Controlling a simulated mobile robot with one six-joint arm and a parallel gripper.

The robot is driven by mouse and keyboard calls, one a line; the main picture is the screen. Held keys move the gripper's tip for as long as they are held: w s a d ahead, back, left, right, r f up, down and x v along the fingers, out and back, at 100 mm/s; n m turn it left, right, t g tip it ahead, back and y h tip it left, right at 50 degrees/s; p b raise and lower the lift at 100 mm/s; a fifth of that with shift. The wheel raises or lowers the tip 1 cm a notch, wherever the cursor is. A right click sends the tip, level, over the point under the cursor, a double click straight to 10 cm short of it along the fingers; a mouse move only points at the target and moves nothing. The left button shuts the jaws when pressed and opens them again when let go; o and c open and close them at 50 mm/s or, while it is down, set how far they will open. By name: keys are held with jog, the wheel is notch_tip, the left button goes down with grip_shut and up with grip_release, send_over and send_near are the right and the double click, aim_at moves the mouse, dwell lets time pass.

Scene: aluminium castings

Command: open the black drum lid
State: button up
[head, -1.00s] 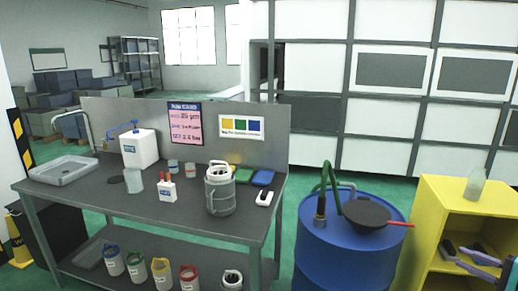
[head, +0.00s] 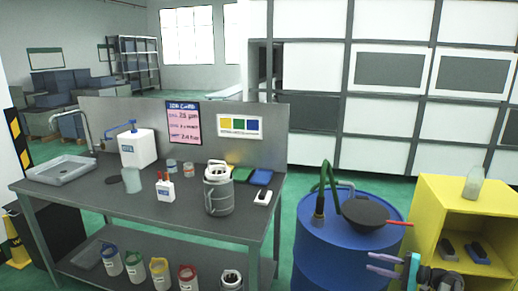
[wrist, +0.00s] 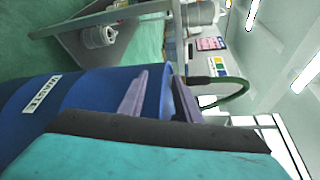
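The black drum lid (head: 365,212) is a round, dark, funnel-like piece with a red handle (head: 398,223) pointing right. It sits on top of the blue drum (head: 325,262) and looks down, not raised. My gripper (head: 368,261) is in front of the drum's right side, below the red handle, with its purple fingers pointing left. In the wrist view my gripper (wrist: 160,74) has its fingers apart with nothing between them. The drum (wrist: 85,90) lies behind the fingers there, with its white label (wrist: 42,92). I cannot make out the lid in the wrist view.
A green hose (head: 327,180) rises from a fitting beside the lid. A yellow shelf unit (head: 440,195) stands close on the right, with a bottle (head: 474,184) on top. A grey workbench (head: 120,210) with containers stands left.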

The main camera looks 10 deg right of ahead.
jog(key=w+a+f+n+g+y, duration=0.1)
jog(key=a+f+g, duration=0.35)
jog(key=a, duration=0.75)
jog(key=s+a+f+n+g, duration=0.25)
jog(key=s+a+f, duration=0.35)
jog(key=a+f, duration=0.6)
jog(key=s+a+f+n+g, duration=0.1)
jog(key=s+a+f+g, duration=0.5)
jog(key=a, duration=0.9)
jog(key=s+a+f+n+g+h, duration=0.2)
jog(key=s+a+f+h, duration=0.15)
jog(key=s+f, duration=0.4)
jog(key=s+a+f+n+g+h, duration=0.15)
jog(key=s+a+f, duration=0.25)
jog(key=s, duration=0.6)
jog(key=s+d+f+n+g+h, duration=0.1)
jog(key=s+d+f+n+h, duration=0.2)
jog(key=s, duration=0.5)
jog(key=s+d+n+h, duration=0.1)
jog(key=d+h, duration=0.3)
jog(key=d, duration=0.3)
jog(key=shift+s+t+h, duration=0.25)
jog(key=shift+t+h, duration=0.05)
jog(key=shift+t, duration=0.05)
grip_shut()
jog(key=shift+d, duration=0.15)
